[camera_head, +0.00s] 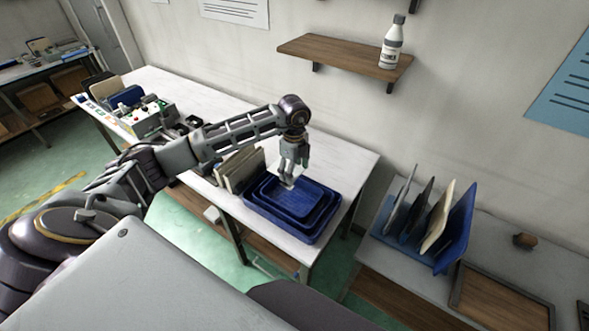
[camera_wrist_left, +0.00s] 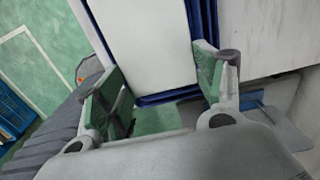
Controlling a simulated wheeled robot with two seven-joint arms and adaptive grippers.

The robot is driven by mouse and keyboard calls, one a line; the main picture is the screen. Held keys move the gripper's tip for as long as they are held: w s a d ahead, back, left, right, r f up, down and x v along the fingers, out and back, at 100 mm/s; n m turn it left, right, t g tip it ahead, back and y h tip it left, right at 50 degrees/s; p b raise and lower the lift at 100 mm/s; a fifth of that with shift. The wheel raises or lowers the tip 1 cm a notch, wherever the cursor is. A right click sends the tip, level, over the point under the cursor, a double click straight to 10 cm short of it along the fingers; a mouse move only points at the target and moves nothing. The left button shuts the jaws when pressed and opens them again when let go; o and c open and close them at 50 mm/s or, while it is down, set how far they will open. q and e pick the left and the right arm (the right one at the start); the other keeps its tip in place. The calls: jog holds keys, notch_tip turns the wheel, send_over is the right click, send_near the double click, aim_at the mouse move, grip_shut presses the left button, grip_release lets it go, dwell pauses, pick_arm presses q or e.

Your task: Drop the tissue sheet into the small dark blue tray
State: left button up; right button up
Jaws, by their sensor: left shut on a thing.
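My left gripper (camera_head: 289,174) hangs pointing down over the nested dark blue trays on the white table. It is shut on the white tissue sheet (camera_head: 288,182). In the left wrist view the sheet (camera_wrist_left: 145,45) lies between the two green-padded fingers of the gripper (camera_wrist_left: 155,88) and hides much of what is below. The small dark blue tray (camera_head: 316,206) is the innermost of the nest, inside a larger dark blue tray (camera_head: 308,236). The sheet's lower end shows over the small tray; I cannot tell whether it touches. My right gripper is not in view.
Upright tan panels (camera_head: 238,170) stand just left of the trays. A control box (camera_head: 153,117) sits further left on the table. A rack of upright panels (camera_head: 436,225) stands on the right-hand table. A white bottle (camera_head: 391,45) stands on a wall shelf (camera_head: 345,56).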

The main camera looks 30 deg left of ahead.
pick_arm(q)
jog(key=shift+f, duration=0.15)
jog(key=shift+s+f+b, duration=0.1)
jog(key=shift+f+b, duration=1.8)
jog(key=shift+f, duration=0.95)
jog(key=o, duration=0.7)
jog(key=shift+o, duration=0.2)
